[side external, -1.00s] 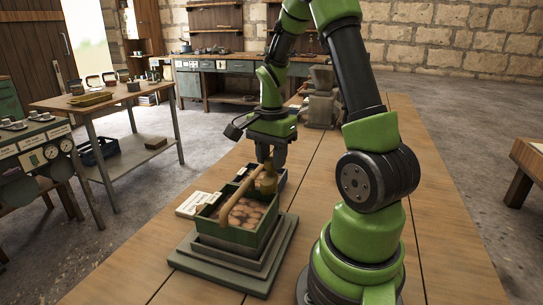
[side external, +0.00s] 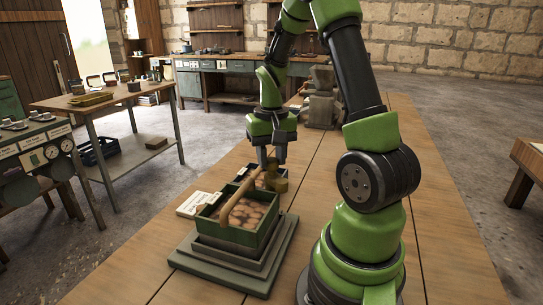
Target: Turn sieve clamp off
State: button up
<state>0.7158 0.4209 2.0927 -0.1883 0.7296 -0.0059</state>
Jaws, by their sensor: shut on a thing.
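A green box (side external: 237,237) with a wooden bar (side external: 236,200) slanting over it sits on a stepped grey-green base (side external: 252,279) on the wooden table. Round brown lumps lie inside the box. A brass-coloured piece (side external: 278,184), apparently the clamp, is at the box's far right end. My gripper (side external: 272,163) points down over that end, its fingers shut on the top of the brass-coloured piece. The exact contact is small and partly hidden.
A dark tray (side external: 243,174) stands just behind the green box. A white labelled card (side external: 194,204) lies to its left. Grey blocky shapes (side external: 321,100) stand farther back on the table.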

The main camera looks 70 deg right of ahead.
jog(key=n, duration=0.6)
jog(key=shift+n, duration=0.4)
dwell(0.4)
jog(key=o, duration=0.9)
jog(key=shift+o, duration=0.2)
notch_tip(320, 180, up, 10)
